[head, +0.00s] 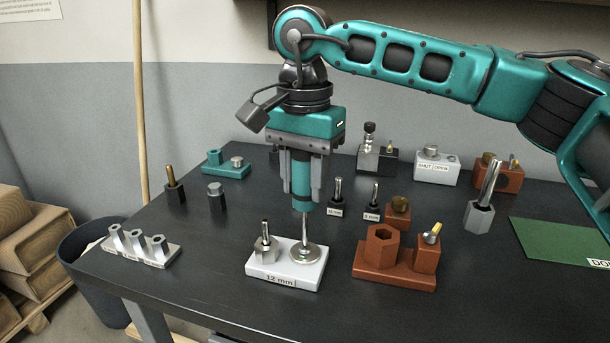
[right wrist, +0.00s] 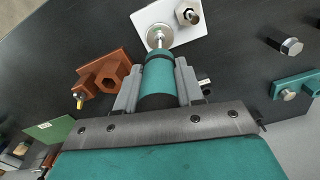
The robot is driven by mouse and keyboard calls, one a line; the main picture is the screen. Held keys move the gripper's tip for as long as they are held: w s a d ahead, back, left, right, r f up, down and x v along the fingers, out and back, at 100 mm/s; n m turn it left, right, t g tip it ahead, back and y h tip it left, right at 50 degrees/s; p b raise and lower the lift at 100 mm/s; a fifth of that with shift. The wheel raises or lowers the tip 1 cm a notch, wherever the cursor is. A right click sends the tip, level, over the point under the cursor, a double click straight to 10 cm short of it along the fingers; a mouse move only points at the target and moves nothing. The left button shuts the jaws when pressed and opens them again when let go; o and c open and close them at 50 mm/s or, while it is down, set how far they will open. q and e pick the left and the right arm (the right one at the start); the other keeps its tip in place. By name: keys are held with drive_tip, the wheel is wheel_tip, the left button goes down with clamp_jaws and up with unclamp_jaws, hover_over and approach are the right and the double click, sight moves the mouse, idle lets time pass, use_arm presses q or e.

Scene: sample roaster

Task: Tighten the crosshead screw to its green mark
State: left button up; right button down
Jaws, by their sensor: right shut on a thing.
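My right gripper (head: 303,190) points straight down, its fingers shut around the teal handle of a screwdriver (head: 301,182). The screwdriver stands upright, its thin metal shaft reaching down to a round silver screw head (head: 313,256) on a white block (head: 284,281) labelled 12 mm. The tip appears to meet the screw head's middle; its exact seating in the cross slot cannot be told. A faint greenish spot shows near the shaft's foot, too small to read as a mark. In the right wrist view the handle (right wrist: 159,80) lies between the fingers, above the screw head (right wrist: 158,37). My left gripper is not in view.
On the white block's left half stands a hex piece with a stud (head: 265,250). A brown block with a hex socket (head: 385,262) stands close at right. A silver holder (head: 150,250) is at left. Several small fixtures line the back; a green mat (head: 560,243) lies right.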

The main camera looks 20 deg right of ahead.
drive_tip(key=shift+f, duration=0.4)
drive_tip(key=m, duration=0.6)
drive_tip(key=shift+m, duration=0.4)
drive_tip(key=m, duration=0.8)
drive_tip(key=shift+m, duration=0.4)
drive_tip(key=m, duration=0.7)
drive_tip(key=shift+m, duration=0.3)
drive_tip(key=m, duration=0.7)
drive_tip(key=shift+n, duration=0.6)
